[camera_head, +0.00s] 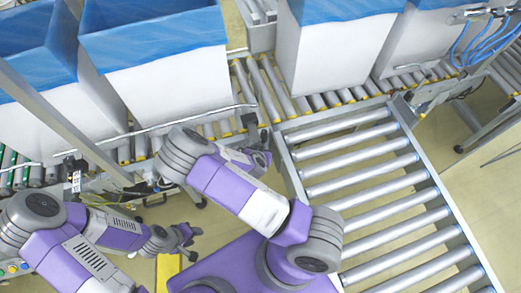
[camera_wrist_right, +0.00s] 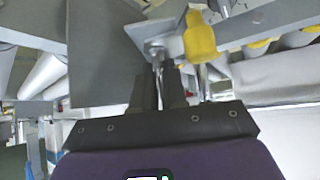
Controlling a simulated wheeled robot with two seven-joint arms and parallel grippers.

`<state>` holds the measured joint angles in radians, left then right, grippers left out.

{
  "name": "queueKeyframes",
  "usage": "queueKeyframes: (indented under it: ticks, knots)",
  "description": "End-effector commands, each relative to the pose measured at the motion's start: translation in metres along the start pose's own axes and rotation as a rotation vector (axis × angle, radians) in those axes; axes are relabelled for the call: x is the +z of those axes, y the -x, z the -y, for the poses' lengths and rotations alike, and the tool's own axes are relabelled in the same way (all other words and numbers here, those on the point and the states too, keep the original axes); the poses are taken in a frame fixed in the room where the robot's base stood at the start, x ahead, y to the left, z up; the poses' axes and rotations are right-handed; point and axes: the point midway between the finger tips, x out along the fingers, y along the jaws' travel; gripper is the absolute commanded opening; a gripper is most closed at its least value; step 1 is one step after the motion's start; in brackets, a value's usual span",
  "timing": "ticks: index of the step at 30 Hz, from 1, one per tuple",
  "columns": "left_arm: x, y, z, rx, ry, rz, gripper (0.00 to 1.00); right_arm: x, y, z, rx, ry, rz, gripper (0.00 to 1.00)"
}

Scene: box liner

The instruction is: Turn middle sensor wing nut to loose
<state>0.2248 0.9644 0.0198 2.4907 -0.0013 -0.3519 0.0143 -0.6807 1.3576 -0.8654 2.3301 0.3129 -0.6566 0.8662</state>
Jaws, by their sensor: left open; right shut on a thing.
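My right gripper (camera_wrist_right: 176,84) is at a metal bracket (camera_wrist_right: 160,43) under the conveyor frame in the right wrist view. Its dark fingers are closed on a small metal fastener (camera_wrist_right: 157,60), which looks like the sensor wing nut; the fingers hide most of it. Its wings and how tight it sits cannot be made out. In the head view my right arm's end reaches the conveyor edge, where the nut is too small to tell. My left gripper (camera_head: 184,238) is open and empty, above the floor, apart from the conveyor.
A yellow fitting (camera_wrist_right: 201,38) sits just right of the fastener. In the head view, white boxes with blue liners (camera_head: 150,40) stand along the back roller conveyor (camera_head: 285,100). A side roller conveyor (camera_head: 365,187) lies at the right. A metal rail (camera_head: 65,95) crosses the left.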

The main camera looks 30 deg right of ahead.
Motion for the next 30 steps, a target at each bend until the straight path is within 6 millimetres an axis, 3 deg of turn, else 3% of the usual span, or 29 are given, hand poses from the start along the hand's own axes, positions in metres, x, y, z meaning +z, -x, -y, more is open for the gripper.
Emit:
queueKeyframes:
  ticks: [1, 2, 6, 16, 24, 30]
  knots:
    - [0.0, 0.0, 0.0, 0.0, 0.0, 0.0, 0.43, 0.0, -0.001, -0.001, 0.002, 0.0, 0.001, 0.0]
    - [0.0, 0.0, 0.0, 0.0, 0.0, 0.0, 0.43, 0.0, -0.001, -0.001, 0.002, -0.001, 0.001, 0.15]
    - [0.0, 0.0, 0.0, 0.0, 0.0, 0.0, 0.43, 0.0, -0.001, 0.0, 0.001, -0.001, 0.0, 0.33]
    - [0.0, 0.002, -0.001, 0.0, 0.0, 0.0, 0.43, 0.0, 0.005, 0.0, 0.0, -0.001, 0.0, 0.33]
    - [0.001, 0.012, -0.004, 0.0, 0.0, 0.0, 0.43, -0.002, 0.05, 0.001, -0.001, -0.002, 0.0, 0.33]
    - [0.001, 0.016, -0.006, 0.0, 0.0, 0.0, 0.43, -0.001, 0.072, 0.001, 0.0, 0.0, 0.001, 0.33]
